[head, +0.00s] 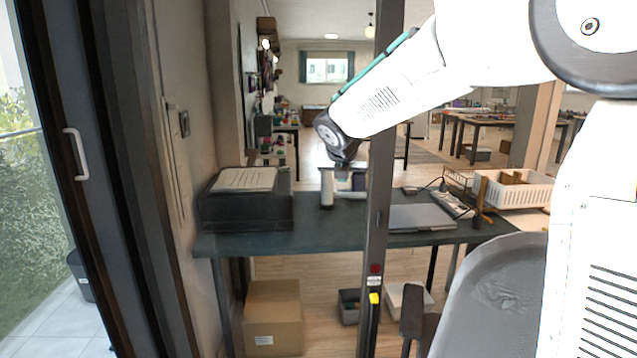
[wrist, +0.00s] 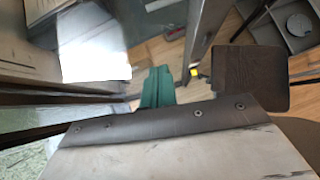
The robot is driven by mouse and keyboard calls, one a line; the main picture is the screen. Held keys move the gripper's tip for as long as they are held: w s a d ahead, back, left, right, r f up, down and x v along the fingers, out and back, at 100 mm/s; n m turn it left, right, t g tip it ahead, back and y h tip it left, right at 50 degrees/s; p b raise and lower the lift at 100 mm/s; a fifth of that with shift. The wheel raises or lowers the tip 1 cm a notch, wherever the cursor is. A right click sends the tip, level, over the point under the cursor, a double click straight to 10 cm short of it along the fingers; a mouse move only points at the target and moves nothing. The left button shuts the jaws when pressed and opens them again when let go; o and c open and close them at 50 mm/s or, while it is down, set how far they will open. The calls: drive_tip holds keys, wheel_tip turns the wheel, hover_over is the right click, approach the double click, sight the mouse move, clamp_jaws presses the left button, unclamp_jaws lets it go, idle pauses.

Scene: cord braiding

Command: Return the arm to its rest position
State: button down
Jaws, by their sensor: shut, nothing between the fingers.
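My white arm (head: 400,95) reaches in from the upper right in the head view, with a green strip along its upper edge. It bends down at a dark wrist joint. My gripper (head: 343,190) hangs below that joint, over the back of the dark table (head: 325,235), partly hidden by the upright post. It is shut with nothing held. Its height above the table is hard to tell.
The dark post (head: 378,200) stands in front of the table. A black box with paper (head: 245,205), a closed laptop (head: 420,217) and a white basket (head: 513,192) rest on the table. A cardboard box (head: 274,318) is below. A glass door is left.

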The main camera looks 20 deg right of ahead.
drive_tip(key=s+a+f+m+g+y, duration=0.1)
drive_tip(key=s+f+m+g, duration=0.1)
drive_tip(key=s+m, duration=0.8)
drive_tip(key=s+a+f+m+g+y, duration=0.1)
drive_tip(key=s+f+m+g, duration=0.1)
drive_tip(key=s+m, duration=0.8)
drive_tip(key=s+a+f+m+g+y, duration=0.1)
drive_tip(key=s+m, duration=1)
drive_tip(key=s, duration=1.1)
wheel_tip(320, 180, down, 3)
drive_tip(key=shift+s+a+r+g+y, duration=0.2)
drive_tip(key=shift+s+a+g+y, duration=0.3)
drive_tip(key=shift+g, duration=0.3)
drive_tip(key=shift+w+a, duration=0.1)
drive_tip(key=shift+w, duration=0.1)
